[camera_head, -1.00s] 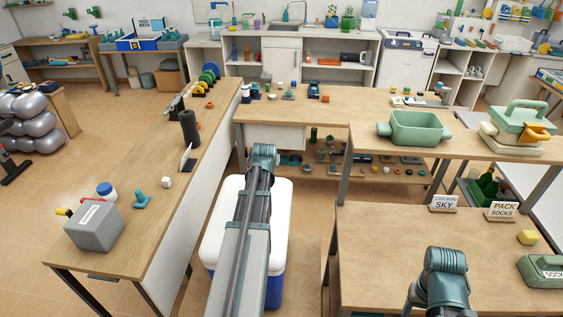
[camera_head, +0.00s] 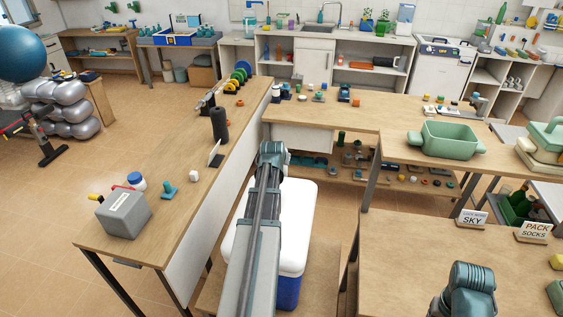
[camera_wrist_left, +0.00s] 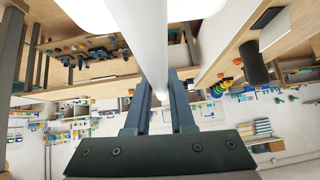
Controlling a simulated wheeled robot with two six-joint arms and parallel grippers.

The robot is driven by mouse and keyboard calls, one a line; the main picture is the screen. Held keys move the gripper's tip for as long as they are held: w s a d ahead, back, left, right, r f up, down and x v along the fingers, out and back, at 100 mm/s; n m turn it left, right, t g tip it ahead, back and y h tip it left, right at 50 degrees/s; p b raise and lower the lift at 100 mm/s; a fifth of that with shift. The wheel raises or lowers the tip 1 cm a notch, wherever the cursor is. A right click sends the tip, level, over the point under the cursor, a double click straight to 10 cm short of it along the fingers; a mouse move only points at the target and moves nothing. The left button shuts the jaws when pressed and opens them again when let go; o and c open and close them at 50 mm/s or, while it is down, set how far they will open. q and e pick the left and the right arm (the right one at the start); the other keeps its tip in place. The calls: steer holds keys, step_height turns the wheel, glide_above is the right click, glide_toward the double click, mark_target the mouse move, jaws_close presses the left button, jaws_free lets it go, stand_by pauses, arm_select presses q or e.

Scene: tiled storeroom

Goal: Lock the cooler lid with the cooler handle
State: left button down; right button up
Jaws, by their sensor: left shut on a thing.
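White cooler surfaces show at the top edge of that view. My left gripper is hidden in the head view. My right arm shows at the bottom right, its gripper out of view.
A long wooden table (camera_head: 180,217) with a grey box (camera_head: 124,212) stands left of the cooler. Another table (camera_head: 420,262) with signs stands to the right. Open tiled floor is at the far left.

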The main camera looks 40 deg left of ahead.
arm_select(q)
steer(key=c, duration=0.8)
jaws_free()
steer(key=shift+o, duration=0.2)
steer(key=p+v, duration=0.9)
steer(key=v, duration=0.5)
steer(key=shift+p, duration=0.4)
steer(key=shift+f, duration=0.1)
